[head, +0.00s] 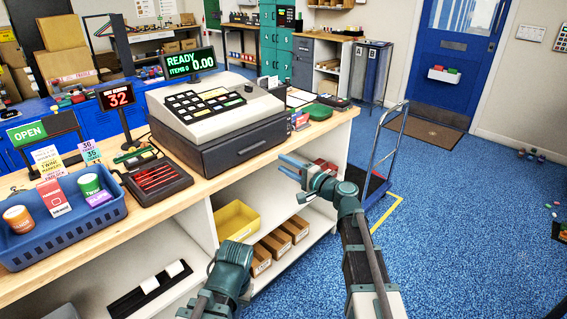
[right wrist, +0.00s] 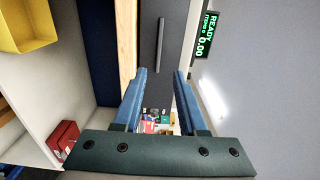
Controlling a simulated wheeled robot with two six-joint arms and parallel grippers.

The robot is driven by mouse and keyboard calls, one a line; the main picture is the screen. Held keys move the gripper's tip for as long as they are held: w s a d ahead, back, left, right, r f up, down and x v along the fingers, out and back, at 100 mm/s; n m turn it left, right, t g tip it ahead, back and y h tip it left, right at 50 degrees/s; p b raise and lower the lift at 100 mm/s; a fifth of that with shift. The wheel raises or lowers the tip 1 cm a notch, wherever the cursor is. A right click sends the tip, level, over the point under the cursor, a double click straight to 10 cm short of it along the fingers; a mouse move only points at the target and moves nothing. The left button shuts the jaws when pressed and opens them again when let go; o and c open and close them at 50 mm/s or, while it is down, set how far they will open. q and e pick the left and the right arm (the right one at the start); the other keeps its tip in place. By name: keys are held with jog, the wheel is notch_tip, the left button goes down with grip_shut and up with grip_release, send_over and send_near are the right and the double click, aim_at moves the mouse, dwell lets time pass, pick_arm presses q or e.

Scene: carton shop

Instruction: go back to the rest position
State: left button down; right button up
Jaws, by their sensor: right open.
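My right gripper (head: 284,166) is in front of the counter, a little right of the cash register (head: 215,108). Its two blue fingers stand apart with nothing between them in the right wrist view (right wrist: 161,98). Beyond them in that view is the register's dark drawer front with its long handle (right wrist: 159,52). The drawer looks shut in the head view. Part of my left arm (head: 232,268) shows low in the middle of the head view, in front of the shelves. Its gripper fingers do not show.
The wooden counter edge (head: 195,190) runs close by my arms. Below are shelves with a yellow bin (head: 238,220) and small cartons (head: 277,243).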

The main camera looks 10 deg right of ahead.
jog(key=s+a+f+n+g, duration=0.8)
jog(key=s+a+f, duration=0.3)
jog(key=s+a, duration=0.2)
jog(key=s+f+n+g+h, duration=0.3)
jog(key=s+f+g+h, duration=0.1)
jog(key=s+f, duration=0.4)
jog(key=s+d+f+n+g+h, duration=0.1)
jog(key=s+d+f+n+h, duration=0.1)
jog(key=s+d+h, duration=0.3)
jog(key=s+d+f+n+g+h, duration=0.1)
jog(key=s+h, duration=0.2)
jog(key=s, duration=0.4)
notch_tip(320, 180, up, 13)
jog(key=d+p, duration=0.1)
jog(key=p, duration=1.2)
jog(key=shift+s, duration=0.3)
